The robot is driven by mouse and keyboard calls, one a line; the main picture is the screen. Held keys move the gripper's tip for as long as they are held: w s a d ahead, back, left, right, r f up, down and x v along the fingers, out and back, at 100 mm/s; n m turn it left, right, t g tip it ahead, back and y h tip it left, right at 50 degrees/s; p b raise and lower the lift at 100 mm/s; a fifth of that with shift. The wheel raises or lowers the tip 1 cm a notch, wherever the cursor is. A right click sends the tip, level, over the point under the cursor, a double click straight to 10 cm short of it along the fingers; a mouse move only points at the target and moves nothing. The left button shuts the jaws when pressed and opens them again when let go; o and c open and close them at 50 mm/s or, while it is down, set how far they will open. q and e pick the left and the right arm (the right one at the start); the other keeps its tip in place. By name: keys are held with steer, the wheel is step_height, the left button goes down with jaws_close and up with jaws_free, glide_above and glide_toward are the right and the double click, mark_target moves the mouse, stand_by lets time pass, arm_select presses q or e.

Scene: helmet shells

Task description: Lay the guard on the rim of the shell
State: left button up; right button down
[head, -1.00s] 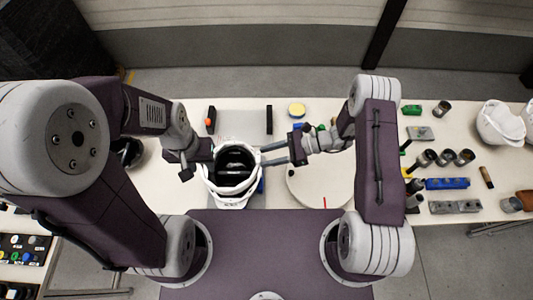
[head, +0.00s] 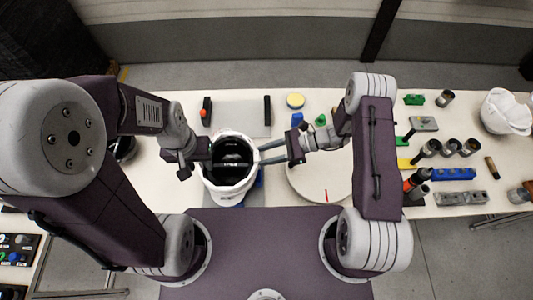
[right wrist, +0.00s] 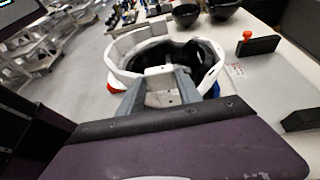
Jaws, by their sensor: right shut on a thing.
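The white shell (head: 235,197), with a dark inside, sits open side up near the table's front edge. The white guard (right wrist: 158,72) shows in the right wrist view at the shell's rim; white on white, I cannot tell exactly where guard ends and rim begins. My right gripper (head: 262,153) comes from the right and is shut on the guard, its two long grey fingers at the rim; they also show in the right wrist view (right wrist: 160,92). My left gripper (head: 206,155) is at the shell's left side. Its fingertips are partly hidden, so its opening is unclear.
Blue parts (head: 259,181) show beside the shell's base. A round white disc (head: 322,170) lies to the right. Behind stand a grey plate (head: 238,112) and dark blocks (head: 267,109). Several tools, cups and another white shell (head: 505,112) fill the right side.

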arm_select(q)
steer(key=shift+f+b, duration=0.55)
arm_select(e)
steer(key=shift+f, duration=0.6)
steer(key=c, duration=0.7)
jaws_free()
arm_select(q)
step_height(320, 180, down, 3)
steer(key=b, duration=0.3)
steer(key=shift+f, duration=0.15)
arm_select(e)
steer(key=v, duration=0.9)
steer(key=shift+d+r, duration=0.1)
